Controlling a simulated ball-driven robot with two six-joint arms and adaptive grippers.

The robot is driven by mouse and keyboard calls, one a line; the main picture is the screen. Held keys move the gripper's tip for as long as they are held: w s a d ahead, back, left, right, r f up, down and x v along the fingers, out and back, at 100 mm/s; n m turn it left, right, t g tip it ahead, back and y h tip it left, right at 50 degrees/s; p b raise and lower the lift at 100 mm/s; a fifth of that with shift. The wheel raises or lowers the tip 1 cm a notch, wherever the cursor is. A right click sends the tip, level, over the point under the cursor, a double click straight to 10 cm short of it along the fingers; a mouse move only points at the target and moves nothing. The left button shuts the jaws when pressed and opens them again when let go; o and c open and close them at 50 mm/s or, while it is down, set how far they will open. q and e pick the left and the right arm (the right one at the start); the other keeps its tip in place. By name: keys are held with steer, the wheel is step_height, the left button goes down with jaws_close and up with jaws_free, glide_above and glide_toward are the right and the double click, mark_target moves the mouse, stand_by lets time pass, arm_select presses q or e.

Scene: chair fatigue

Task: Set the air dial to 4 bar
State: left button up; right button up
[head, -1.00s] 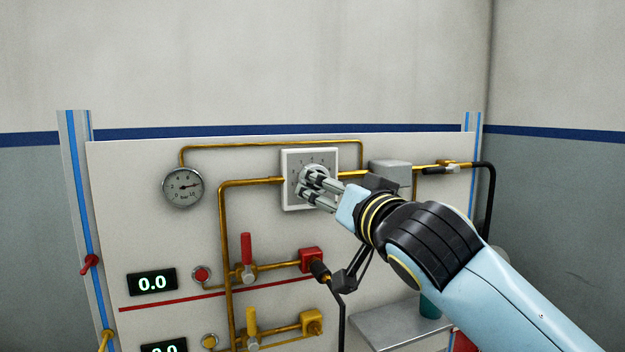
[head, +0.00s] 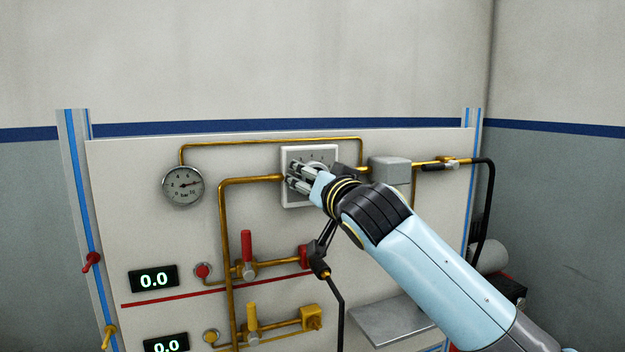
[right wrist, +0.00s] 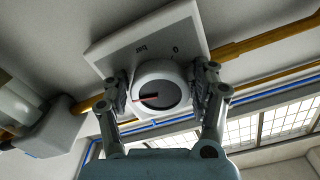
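The air dial is a square white plate (head: 292,203) on the panel, with a round white knob partly hidden by my right gripper. In the right wrist view, the knob (right wrist: 161,88) has a dark face and a red pointer towards the left; upside-down "bar" and "0" show on its plate. My right gripper (head: 289,175) is at the dial, its fingertips over the left part of the plate. In the wrist view its fingers stand apart on both sides of the knob; whether they press on it is unclear. My left gripper is not in view.
A round bar gauge (head: 183,186) left of the dial has its needle pointing right. Brass pipes, a grey box (head: 390,171), a red valve handle (head: 246,246) and a yellow one (head: 251,315) surround it. A grey shelf (head: 392,322) sits below my arm.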

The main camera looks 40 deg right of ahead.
steer(key=c, duration=0.8)
steer(key=shift+o, duration=0.2)
steer(key=n+p, duration=0.2)
steer(key=n, duration=0.1)
steer(key=shift+d+r+n, duration=0.1)
steer(key=shift+n, duration=0.3)
steer(key=n+p, duration=0.2)
steer(key=n, duration=0.1)
steer(key=shift+d+n, duration=0.1)
steer(key=shift+n, duration=0.2)
steer(key=n+p, duration=0.3)
steer(key=n, duration=0.3)
steer(key=shift+d+r+p, duration=0.1)
steer(key=shift+p, duration=0.25)
steer(key=n+p, duration=0.1)
steer(key=n, duration=0.2)
steer(key=shift+n+p, duration=0.35)
steer(key=shift+n, duration=0.05)
steer(key=shift+s+n+p, duration=0.1)
steer(key=shift+n+p, duration=0.55)
steer(key=shift+n, duration=0.75)
